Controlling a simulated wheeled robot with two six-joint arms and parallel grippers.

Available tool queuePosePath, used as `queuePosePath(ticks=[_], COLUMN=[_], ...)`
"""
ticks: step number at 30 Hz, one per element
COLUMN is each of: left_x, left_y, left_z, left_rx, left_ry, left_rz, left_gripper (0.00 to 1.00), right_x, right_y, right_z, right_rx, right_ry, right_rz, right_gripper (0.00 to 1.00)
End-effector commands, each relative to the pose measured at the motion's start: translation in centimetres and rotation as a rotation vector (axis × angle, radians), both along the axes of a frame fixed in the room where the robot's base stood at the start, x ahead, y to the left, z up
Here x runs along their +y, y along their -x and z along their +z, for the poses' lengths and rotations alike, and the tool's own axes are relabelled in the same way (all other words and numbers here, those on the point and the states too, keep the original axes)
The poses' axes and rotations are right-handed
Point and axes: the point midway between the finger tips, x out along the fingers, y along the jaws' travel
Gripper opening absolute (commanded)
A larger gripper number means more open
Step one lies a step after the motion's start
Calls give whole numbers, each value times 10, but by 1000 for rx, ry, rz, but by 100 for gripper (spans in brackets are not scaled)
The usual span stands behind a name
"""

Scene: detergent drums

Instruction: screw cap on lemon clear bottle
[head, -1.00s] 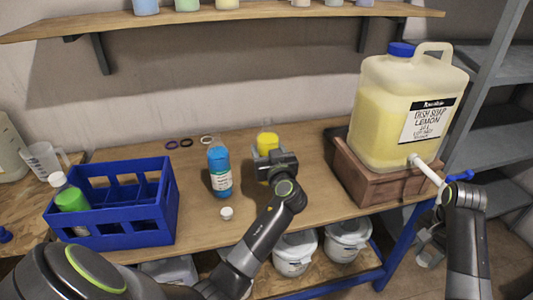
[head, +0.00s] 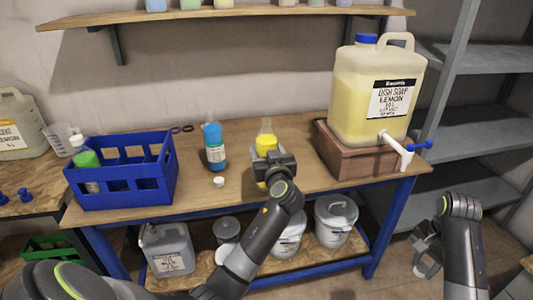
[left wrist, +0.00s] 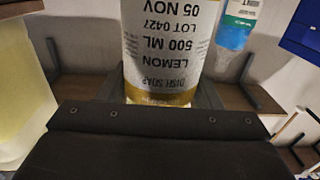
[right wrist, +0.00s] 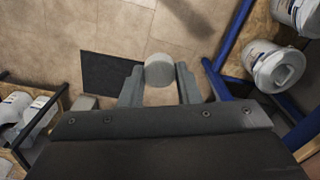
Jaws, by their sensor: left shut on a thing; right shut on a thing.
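The lemon bottle (head: 266,143) is clear with yellow liquid and appears upright near the table's front edge. My left gripper (head: 273,172) is shut around it. Its label reads dish soap lemon, upside down in the left wrist view (left wrist: 165,50). I cannot tell whether its base touches the table, and no cap shows on its neck. My right gripper (head: 426,258) is low at the right, off the table, shut on a round white cap (right wrist: 159,70), seen between the fingertips in the right wrist view.
A blue bottle (head: 215,153) and a loose white cap (head: 218,181) stand left of the lemon bottle. A blue crate (head: 122,180) is further left. The large lemon jug (head: 368,105) with a white tap (head: 394,145) sits on a wooden stand at right. Lidded buckets (head: 337,220) are below.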

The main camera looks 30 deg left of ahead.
Motion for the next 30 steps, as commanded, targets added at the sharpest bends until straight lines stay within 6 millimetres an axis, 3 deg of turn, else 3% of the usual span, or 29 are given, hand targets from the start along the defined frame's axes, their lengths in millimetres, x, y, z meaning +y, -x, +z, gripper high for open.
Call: queuePosePath(ticks=[8, 9, 20, 30], left_x=[0, 0, 0, -7], left_y=[0, 0, 0, 3], left_z=[2, 2, 2, 3], left_rx=[-4, -4, -4, -5], left_ry=[-3, -3, -2, -1], left_rz=[-1, -1, -1, -23], left_gripper=[18, 57, 12, 12], right_x=[0, 0, 0, 0], right_y=[0, 0, 0, 0], right_z=[0, 0, 0, 2], right_rx=[0, 0, 0, 0], right_ry=[0, 0, 0, 0], right_rz=[0, 0, 0, 0], right_gripper=[9, 9, 9, 9])
